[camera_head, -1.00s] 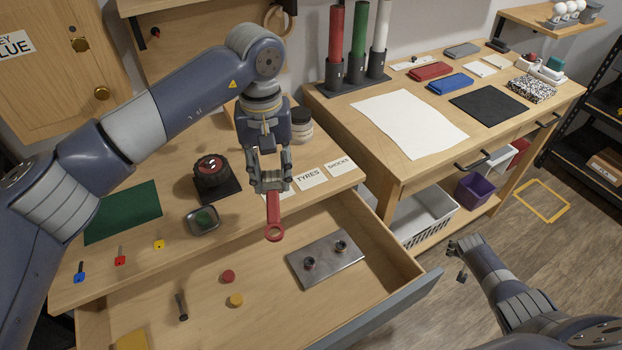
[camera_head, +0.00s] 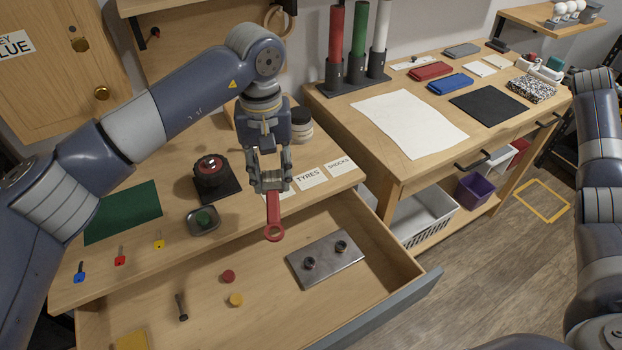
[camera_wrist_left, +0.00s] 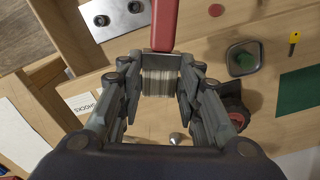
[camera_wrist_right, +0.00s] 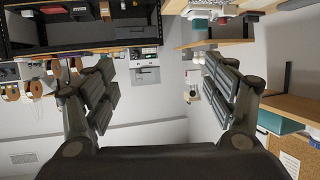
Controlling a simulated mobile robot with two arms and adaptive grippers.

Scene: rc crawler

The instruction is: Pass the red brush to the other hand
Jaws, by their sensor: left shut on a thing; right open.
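The red brush (camera_head: 273,218) has a long red handle with a ring at its lower end. It hangs upright above the open drawer. My left gripper (camera_head: 270,183) is shut on the brush's upper part, over the front edge of the bench. In the left wrist view the red handle (camera_wrist_left: 164,25) sticks out past the fingers, and a pale ribbed part (camera_wrist_left: 159,78) of the brush sits between them. My right gripper (camera_wrist_right: 160,95) shows in its own wrist view, open and empty, facing a wall and shelves. In the head view only my right arm shows, at the right edge.
The open drawer (camera_head: 395,300) holds a metal plate (camera_head: 326,260), a bolt and red and yellow discs. A second bench (camera_head: 370,172) stands right. Floor shows between drawer and right arm.

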